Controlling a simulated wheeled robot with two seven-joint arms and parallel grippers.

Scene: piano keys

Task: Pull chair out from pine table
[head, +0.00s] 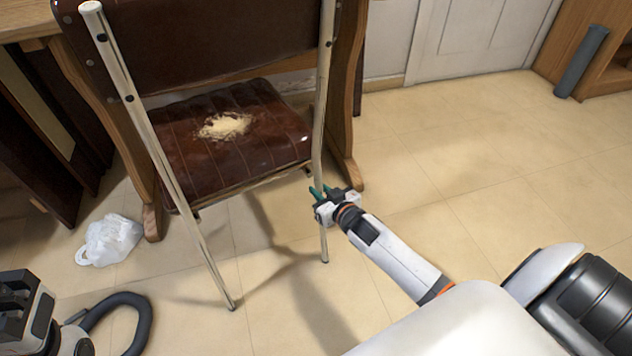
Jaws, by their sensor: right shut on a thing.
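The chair (180,155) stands at the left of the middle, with its back toward me. The pine table (22,24) shows at the upper left and is partly hidden behind the chair. My right gripper (322,192) is shut on the chair's right rear leg, below seat height. My left gripper is not clearly seen; a dark part of my left arm shows at the lower left edge.
A white plastic bag (110,240) lies on the floor left of the chair. A grey cylinder (581,62) stands by a wooden cabinet (610,75) at the upper right. A white door (480,40) is at the back. The tiled floor right of the chair is clear.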

